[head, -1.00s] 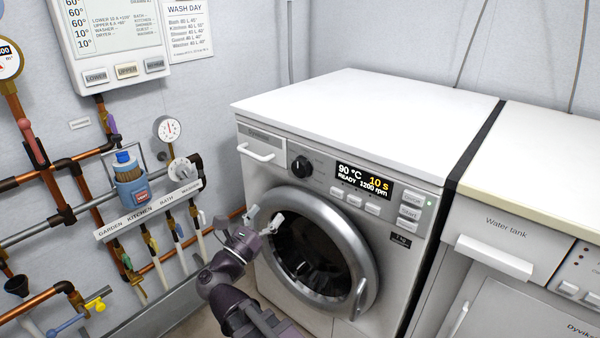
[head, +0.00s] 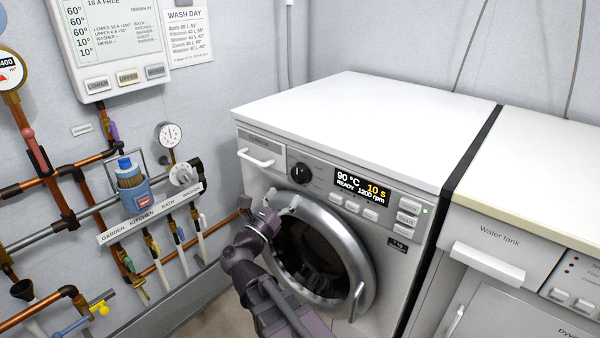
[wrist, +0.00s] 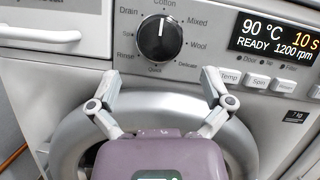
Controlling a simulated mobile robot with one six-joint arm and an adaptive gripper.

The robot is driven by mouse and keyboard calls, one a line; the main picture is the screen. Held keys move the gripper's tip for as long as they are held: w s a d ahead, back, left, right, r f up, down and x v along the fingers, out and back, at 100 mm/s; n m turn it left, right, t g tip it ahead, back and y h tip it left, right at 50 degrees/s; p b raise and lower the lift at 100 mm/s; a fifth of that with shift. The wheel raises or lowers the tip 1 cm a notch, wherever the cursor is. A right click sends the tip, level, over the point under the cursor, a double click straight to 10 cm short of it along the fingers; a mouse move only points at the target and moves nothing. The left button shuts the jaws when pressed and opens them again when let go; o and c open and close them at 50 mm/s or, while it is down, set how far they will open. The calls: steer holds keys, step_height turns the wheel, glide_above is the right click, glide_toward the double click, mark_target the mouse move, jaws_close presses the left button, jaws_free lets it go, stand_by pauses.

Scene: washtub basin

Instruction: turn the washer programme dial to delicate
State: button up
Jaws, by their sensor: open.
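The programme dial (head: 300,173) is a round black knob on the washer's front panel, left of the display. In the wrist view the dial (wrist: 160,40) has its white mark pointing up towards "Cotton". "Delicate" is printed at its lower right, between "Wool" and "Quick". My gripper (head: 269,203) is open and empty in front of the washer (head: 330,105), just below and left of the dial in the head view. In the wrist view the fingertips of my gripper (wrist: 160,86) stand apart below the dial and do not touch it. The display (wrist: 275,38) reads 90 °C, 10 s, READY, 1200 rpm.
The round door (head: 362,250) bulges out below the dial. A drawer handle (head: 256,158) sticks out to its left, and buttons (head: 353,206) lie to its right. Pipes and valves (head: 150,213) line the wall at left. A second machine (head: 510,240) stands at right.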

mark_target(298, 177)
steer(key=shift+p+x, duration=1)
steer(key=shift+x, duration=2.15)
